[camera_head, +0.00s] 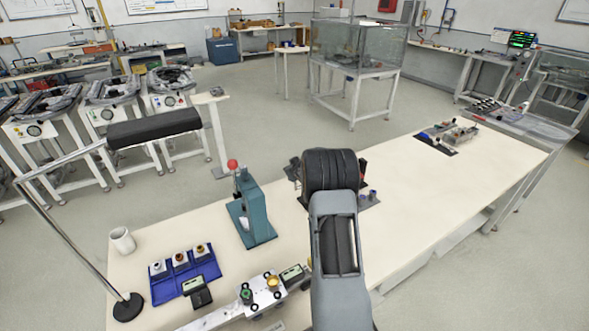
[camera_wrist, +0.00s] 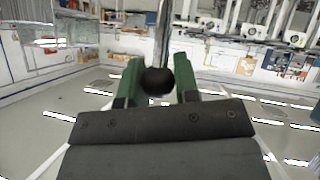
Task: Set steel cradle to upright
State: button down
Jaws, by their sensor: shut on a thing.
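My gripper (camera_wrist: 158,78) shows in the wrist view with its two green fingers on either side of a black ball knob (camera_wrist: 158,82). It is shut on that knob. A thin metal rod (camera_wrist: 166,30) rises behind the knob in the picture. In the head view my arm's dark wrist hides the gripper and most of a grey metal fixture (camera_head: 371,199) on the table. Only the fixture's edges show left and right of my wrist. I cannot tell for sure that this is the steel cradle, nor how it is tilted.
A teal press (camera_head: 254,215) with a red knob stands left of my arm. A blue tray (camera_head: 168,289) with several small parts, a white mug (camera_head: 122,240) and a black-padded lamp arm (camera_head: 153,128) are further left. The cream table (camera_head: 440,190) is mostly clear to the right.

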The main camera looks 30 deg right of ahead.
jog(key=shift+s+a+f, duration=0.1)
jog(key=shift+a+f, duration=0.1)
jog(key=shift+f, duration=0.25)
jog(key=c, duration=1.3)
grip_release()
jog(key=o, duration=0.3)
jog(key=shift+w, duration=0.2)
jog(key=shift+o, duration=0.7)
jog(key=shift+s+d+r, duration=0.1)
jog(key=shift+d+r, duration=0.05)
jog(key=shift+r, duration=0.05)
jog(key=v, duration=1.3)
jog(key=shift+s+r+b, duration=0.25)
jog(key=shift+r+b, duration=0.1)
jog(key=shift+c, duration=0.5)
